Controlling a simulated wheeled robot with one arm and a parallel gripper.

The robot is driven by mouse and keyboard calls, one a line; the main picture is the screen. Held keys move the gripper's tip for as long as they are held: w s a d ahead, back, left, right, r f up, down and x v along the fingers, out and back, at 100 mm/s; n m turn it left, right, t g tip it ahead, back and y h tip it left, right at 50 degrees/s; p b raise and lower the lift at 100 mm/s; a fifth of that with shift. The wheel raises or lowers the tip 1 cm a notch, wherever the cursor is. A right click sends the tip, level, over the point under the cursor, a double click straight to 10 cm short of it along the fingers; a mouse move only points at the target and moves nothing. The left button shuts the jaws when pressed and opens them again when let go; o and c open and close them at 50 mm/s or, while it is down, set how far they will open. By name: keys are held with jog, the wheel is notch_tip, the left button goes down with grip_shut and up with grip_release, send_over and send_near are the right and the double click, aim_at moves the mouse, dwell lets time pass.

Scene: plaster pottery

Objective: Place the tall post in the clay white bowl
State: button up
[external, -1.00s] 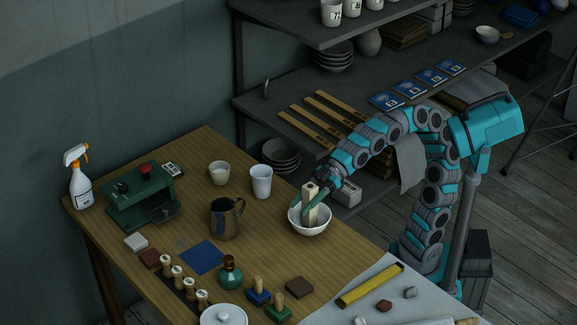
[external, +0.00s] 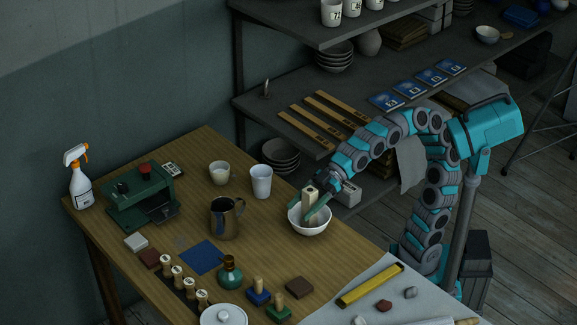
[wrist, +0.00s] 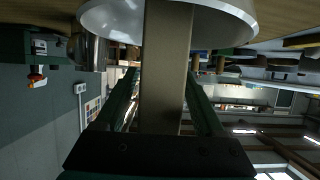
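The tall post (external: 310,205) is a pale square-sided block standing roughly upright inside the white bowl (external: 310,230), at the table's right side. In the wrist view the post (wrist: 165,60) runs up the middle, with the bowl (wrist: 105,18) behind its far end. My gripper (external: 307,208) is at the bowl with its green fingers on either side of the post. The fingers (wrist: 162,80) look spread, with a narrow gap beside the post in the wrist view. The post's foot is hidden by the bowl's rim.
A white cup (external: 261,181) and a metal pitcher (external: 226,217) stand left of the bowl. A shelf (external: 330,120) rises behind. Table between bowl and pitcher is clear.

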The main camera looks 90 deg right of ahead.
jog(key=shift+r, duration=0.1)
jog(key=shift+r, duration=0.2)
jog(key=v, duration=1.2)
jog(key=shift+r+p, duration=0.3)
jog(key=shift+p, duration=0.1)
jog(key=w+d+f+m+g+h+p, duration=0.25)
jog(key=d+f+h, duration=0.55)
jog(key=d+f, duration=0.5)
jog(key=s+d+f+m+g+p, duration=0.1)
jog(key=s+f+m+g, duration=0.1)
jog(key=s+f, duration=0.3)
jog(key=s+d+f+m+g+h+p, duration=0.1)
jog(key=s+d+f+m+g, duration=0.1)
jog(key=s+f, duration=0.4)
jog(key=s+d+f+m+g+p, duration=0.1)
jog(key=s+f+g, duration=0.3)
jog(key=s, duration=0.5)
jog(key=shift+s+d+f+m+g+h, duration=0.1)
jog(key=shift+s+f+m+g+h, duration=0.15)
jog(key=shift+f, duration=0.3)
jog(key=shift+s+d+f+m+h, duration=0.15)
jog(key=shift+f+m, duration=0.15)
jog(key=shift+f, duration=0.25)
